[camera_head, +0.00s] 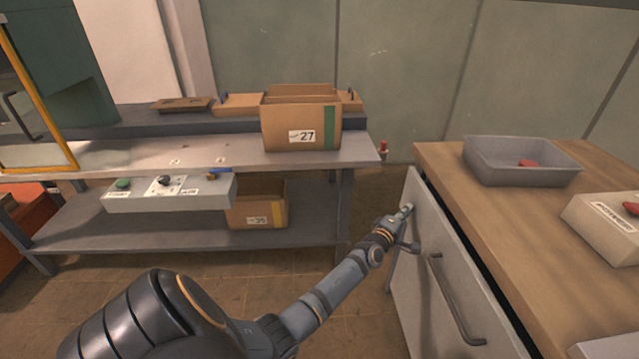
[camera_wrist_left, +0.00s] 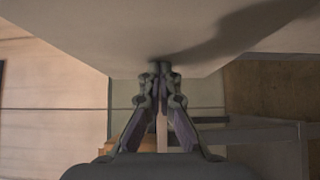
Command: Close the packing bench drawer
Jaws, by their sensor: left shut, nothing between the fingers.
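The packing bench drawer has a pale front panel (camera_head: 418,240) with a dark bar handle (camera_head: 457,300). A dark gap shows between the panel and the wooden bench top (camera_head: 530,235), so the drawer stands partly out. My left gripper (camera_head: 408,209) is shut and empty, with its tips at the far part of the panel, beyond the handle. In the left wrist view the gripper's closed fingertips (camera_wrist_left: 160,68) meet or nearly meet the pale panel (camera_wrist_left: 130,35); I cannot tell whether they touch. My right gripper is not in view.
A grey tray (camera_head: 520,165) with a red item and a pale box (camera_head: 605,225) stand on the bench top. A metal workbench (camera_head: 225,153) at the back left carries an open carton (camera_head: 300,125). Floor (camera_head: 350,295) shows between the workbench and the drawer.

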